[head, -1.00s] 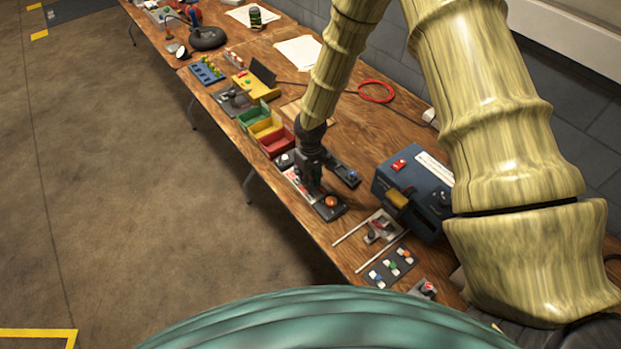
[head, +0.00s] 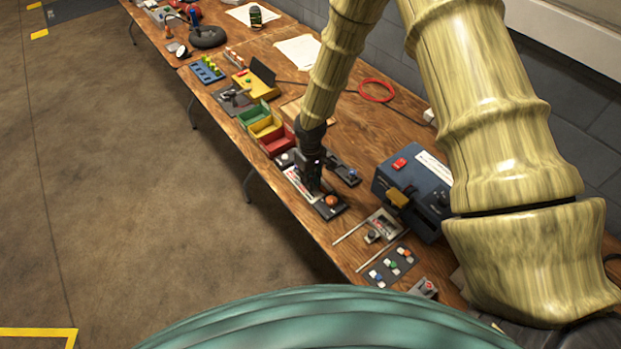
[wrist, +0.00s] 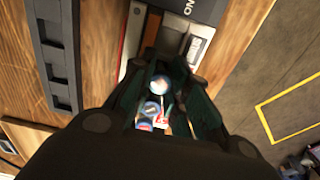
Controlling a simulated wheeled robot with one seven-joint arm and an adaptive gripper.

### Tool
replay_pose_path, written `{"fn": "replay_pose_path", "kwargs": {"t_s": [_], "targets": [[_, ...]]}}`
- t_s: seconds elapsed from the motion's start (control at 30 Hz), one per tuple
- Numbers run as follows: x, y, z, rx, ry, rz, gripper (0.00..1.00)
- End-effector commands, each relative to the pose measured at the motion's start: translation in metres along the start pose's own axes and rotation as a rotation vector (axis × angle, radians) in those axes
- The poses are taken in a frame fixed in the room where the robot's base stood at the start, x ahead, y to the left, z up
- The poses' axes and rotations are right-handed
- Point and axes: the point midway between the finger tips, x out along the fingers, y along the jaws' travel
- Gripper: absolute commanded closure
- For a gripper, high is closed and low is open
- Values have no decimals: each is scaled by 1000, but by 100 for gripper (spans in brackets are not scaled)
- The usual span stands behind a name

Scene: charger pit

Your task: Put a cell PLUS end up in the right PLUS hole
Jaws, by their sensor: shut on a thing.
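My gripper (head: 311,188) reaches down over a dark charger with a red and white label (head: 297,182) on the workbench. In the wrist view, my gripper (wrist: 162,97) is shut on a cell (wrist: 159,85), whose round pale end faces the camera. Just below it in that view are small round blue and white shapes (wrist: 152,109), partly hidden between the fingers. I cannot tell which of the cell's ends is up, or whether it is over or in a hole. The holes are not clear in either view.
An orange knob (head: 332,200) stands at the charger's near end. Red (head: 279,143), yellow and green bins lie beyond it. A blue machine (head: 418,190) stands to the right, and a dark strip (head: 344,171) lies behind the gripper. The bench's front edge is close.

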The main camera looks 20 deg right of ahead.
Motion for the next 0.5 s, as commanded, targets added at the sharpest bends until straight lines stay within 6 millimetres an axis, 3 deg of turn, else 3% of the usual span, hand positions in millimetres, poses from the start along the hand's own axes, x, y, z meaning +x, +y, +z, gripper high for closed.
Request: {"fn": "replay_pose_path", "kwargs": {"t_s": [0.17, 0.2, 0.33, 0.5], "targets": [[1, 0, 0, 0, 0, 0, 100], [1, 0, 0, 0, 0, 0, 79], [1, 0, 0, 0, 0, 0, 58], [1, 0, 0, 0, 0, 0, 58]]}}
